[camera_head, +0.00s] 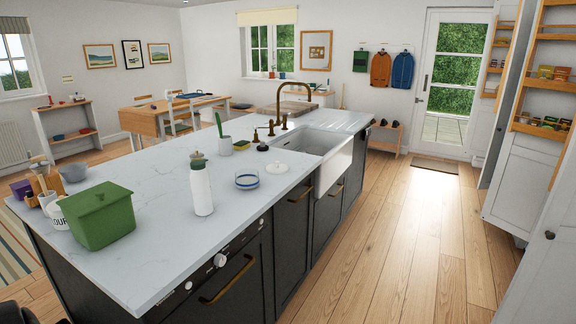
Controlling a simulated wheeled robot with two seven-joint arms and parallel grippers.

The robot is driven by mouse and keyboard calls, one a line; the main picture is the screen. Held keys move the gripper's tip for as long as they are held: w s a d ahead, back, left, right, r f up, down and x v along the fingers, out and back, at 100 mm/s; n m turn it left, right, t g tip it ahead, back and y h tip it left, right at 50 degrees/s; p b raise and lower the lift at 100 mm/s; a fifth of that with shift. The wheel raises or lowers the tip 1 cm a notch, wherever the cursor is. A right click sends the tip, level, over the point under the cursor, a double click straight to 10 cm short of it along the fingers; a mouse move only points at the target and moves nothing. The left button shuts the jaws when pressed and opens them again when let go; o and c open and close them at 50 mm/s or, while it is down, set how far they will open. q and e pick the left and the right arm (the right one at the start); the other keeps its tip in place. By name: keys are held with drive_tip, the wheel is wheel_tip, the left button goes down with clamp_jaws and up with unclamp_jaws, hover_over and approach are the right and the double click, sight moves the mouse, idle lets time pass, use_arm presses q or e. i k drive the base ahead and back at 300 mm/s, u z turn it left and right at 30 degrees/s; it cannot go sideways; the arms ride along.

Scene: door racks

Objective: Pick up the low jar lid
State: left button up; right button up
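A white round lid with a small knob (278,168) lies on the white island worktop (170,270), near the sink's front left corner. A low round jar or dish with a blue band (247,180) stands just left of the lid, apart from it. It looks open at the top.
A white bottle (202,190), a green lidded bin (98,214), a white mug (57,213) and a utensil holder (44,185) stand left on the worktop. Right are the white sink (318,142) and brass tap (283,103). The wooden floor (400,240) right of the island is clear.

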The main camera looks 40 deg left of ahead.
sight(276, 167)
drive_tip(key=u, duration=0.1)
drive_tip(key=i, duration=1.9)
drive_tip(key=u, duration=1)
drive_tip(key=i, duration=1.45)
drive_tip(key=u, duration=1.2)
